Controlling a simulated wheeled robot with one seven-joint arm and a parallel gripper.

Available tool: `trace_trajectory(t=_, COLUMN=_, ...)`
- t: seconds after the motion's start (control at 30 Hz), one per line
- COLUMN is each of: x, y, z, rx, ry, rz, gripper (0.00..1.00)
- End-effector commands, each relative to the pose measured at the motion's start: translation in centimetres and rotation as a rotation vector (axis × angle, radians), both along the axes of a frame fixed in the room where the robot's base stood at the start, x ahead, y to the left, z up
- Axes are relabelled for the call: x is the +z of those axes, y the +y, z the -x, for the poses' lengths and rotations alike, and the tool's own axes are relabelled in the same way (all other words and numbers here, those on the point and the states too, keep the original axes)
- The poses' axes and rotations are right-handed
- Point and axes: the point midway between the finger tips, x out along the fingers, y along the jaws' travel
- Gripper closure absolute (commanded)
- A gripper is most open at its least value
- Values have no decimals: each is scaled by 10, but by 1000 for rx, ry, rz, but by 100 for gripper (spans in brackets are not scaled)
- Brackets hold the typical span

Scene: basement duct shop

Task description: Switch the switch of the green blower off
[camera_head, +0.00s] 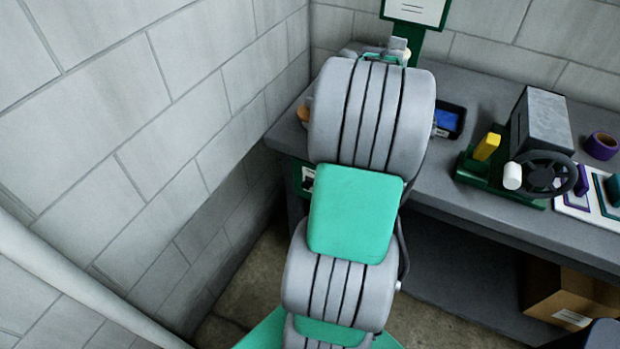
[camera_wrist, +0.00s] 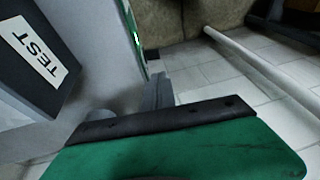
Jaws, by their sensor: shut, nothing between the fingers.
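No green blower or switch can be made out for certain. In the head view, my own arm covers the middle of the grey bench (camera_head: 465,205) and whatever stands behind it. My gripper (camera_head: 397,50) shows only in part above the arm, near the foot of a green post with a sign. In the wrist view, the gripper's grey fingers (camera_wrist: 158,92) are shut and empty. Beyond them is a green strip (camera_wrist: 130,20) with a small bright green light along a grey surface. A dark box (camera_wrist: 38,62) labelled TEST stands at the left of that view.
A green-based machine (camera_head: 478,172) with a grey box, black handwheel and yellow block stands on the bench at right. A dark tray (camera_head: 456,108) with a blue inside and a purple tape roll (camera_head: 601,146) are nearby. A block wall (camera_head: 130,110) closes the left side.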

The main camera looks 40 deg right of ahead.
Motion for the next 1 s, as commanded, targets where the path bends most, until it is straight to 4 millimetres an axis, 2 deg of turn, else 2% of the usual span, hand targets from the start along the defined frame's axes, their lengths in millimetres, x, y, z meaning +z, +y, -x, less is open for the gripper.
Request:
trace_trajectory(t=0.03, x=-3, y=-8, z=4, rx=6, ry=-5, rz=-2, gripper=100)
trace_trajectory(t=0.1, x=-4, y=-12, z=6, rx=13, ry=-9, rz=-4, gripper=100)
trace_trajectory(t=0.47, x=-8, y=-11, z=6, rx=11, ry=-10, rz=-4, gripper=100)
trace_trajectory(t=0.57, x=-19, y=-8, z=3, rx=12, ry=-8, rz=-6, gripper=100)
trace_trajectory(t=0.9, x=-82, y=7, z=-12, rx=12, ry=-8, rz=-7, gripper=100)
trace_trajectory(t=1.0, x=-93, y=9, z=-15, rx=12, ry=-8, rz=-5, gripper=100)
